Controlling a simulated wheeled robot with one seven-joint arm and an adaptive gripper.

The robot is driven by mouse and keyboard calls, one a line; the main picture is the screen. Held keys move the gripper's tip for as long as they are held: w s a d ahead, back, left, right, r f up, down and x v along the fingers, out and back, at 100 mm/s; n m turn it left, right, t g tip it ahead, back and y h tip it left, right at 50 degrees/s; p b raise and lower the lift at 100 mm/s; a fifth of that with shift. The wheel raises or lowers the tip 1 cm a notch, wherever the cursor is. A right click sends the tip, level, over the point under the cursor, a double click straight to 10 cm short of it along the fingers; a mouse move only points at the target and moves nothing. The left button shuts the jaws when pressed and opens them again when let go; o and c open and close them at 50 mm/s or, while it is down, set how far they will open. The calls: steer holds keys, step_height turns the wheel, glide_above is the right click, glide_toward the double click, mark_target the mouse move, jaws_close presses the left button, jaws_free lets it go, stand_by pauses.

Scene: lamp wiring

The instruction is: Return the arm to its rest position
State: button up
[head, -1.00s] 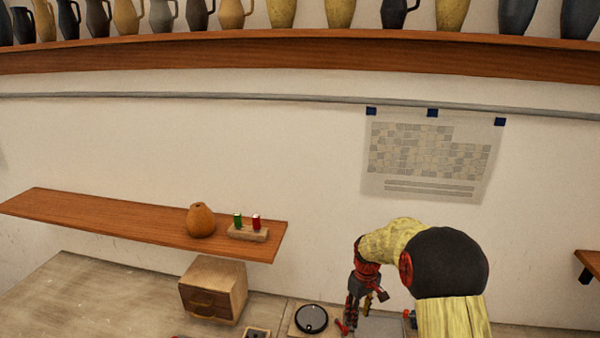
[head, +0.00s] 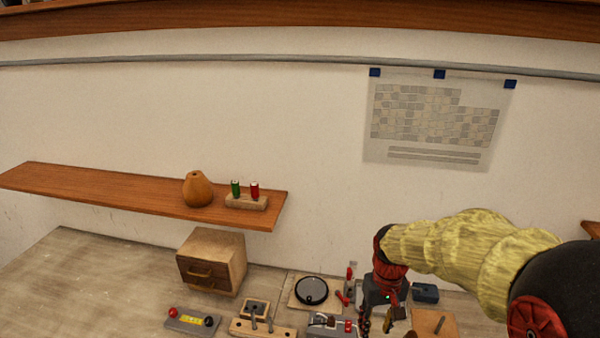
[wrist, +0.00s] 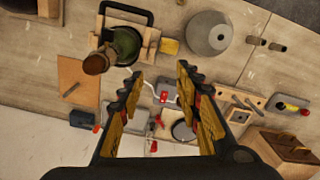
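My gripper (wrist: 159,72) is open and empty in the wrist view, with its two toothed fingers apart over the bench. In the head view my gripper (head: 376,318) hangs pointing down at the bottom edge, and its tips are hard to make out. My arm (head: 470,246) with its yellow sleeve reaches in from the right. A grey box with red parts (wrist: 168,92) shows on the bench between the fingers in the wrist view; its height below them cannot be told.
The bench (head: 110,275) holds a round black disc (head: 311,290), a wooden drawer box (head: 212,262), and a battery holder (head: 192,320). A shelf (head: 100,194) hangs at left. A grey dome (wrist: 208,35) and a green round thing (wrist: 126,46) show in the wrist view. The bench's left part is clear.

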steer(key=s+m+t+b, duration=0.1)
steer(key=s+t+b, duration=0.5)
steer(key=s+b, duration=1)
steer(key=shift+s+f, duration=0.3)
steer(key=shift+s, duration=0.8)
stand_by(1.0)
